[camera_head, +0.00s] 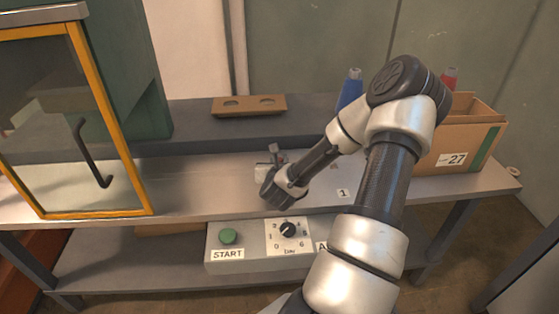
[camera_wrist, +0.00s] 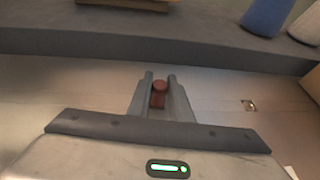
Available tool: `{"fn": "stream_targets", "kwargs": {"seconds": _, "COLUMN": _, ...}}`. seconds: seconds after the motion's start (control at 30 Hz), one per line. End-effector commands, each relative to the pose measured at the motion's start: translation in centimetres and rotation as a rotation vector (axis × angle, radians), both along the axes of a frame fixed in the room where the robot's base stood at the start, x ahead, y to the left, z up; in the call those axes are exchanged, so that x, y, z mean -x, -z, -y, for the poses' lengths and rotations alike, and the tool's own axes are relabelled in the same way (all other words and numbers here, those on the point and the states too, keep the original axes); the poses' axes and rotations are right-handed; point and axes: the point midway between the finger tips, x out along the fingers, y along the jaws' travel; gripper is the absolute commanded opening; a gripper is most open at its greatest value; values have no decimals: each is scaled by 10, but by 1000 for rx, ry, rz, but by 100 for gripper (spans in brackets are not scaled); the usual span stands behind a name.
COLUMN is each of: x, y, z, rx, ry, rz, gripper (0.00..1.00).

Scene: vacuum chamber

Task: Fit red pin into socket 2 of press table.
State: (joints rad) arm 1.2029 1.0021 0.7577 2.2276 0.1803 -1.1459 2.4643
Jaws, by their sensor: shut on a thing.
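The red pin (camera_wrist: 160,93) is upright between the two fingers of my gripper (camera_wrist: 160,88) in the wrist view. My gripper is shut on it, above the metal top of the press table (camera_wrist: 75,95). In the head view my gripper (camera_head: 276,156) is over the table's middle, and I cannot make out the pin there. A small square socket plate (camera_wrist: 249,105) with a dark hole lies to the right of my gripper. A label reading 1 (camera_head: 343,193) is on the table's right half. I cannot make out socket 2; my gripper and arm cover part of the top.
A brown block with two holes (camera_head: 249,106) sits on the raised grey ledge (camera_head: 195,127) behind. A blue bottle (camera_head: 350,90) and a cardboard box (camera_head: 462,139) are at right. The yellow-framed door (camera_head: 117,135) stands at left. A START button panel (camera_head: 228,237) is below the front edge.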

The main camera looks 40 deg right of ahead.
Motion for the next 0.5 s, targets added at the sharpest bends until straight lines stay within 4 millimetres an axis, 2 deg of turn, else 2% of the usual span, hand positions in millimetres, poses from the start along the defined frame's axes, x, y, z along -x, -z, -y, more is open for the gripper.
{"fn": "stream_targets", "kwargs": {"seconds": 0.5, "x": 0, "y": 7, "z": 0, "rx": 1, "ry": 0, "rz": 1, "gripper": 0}}
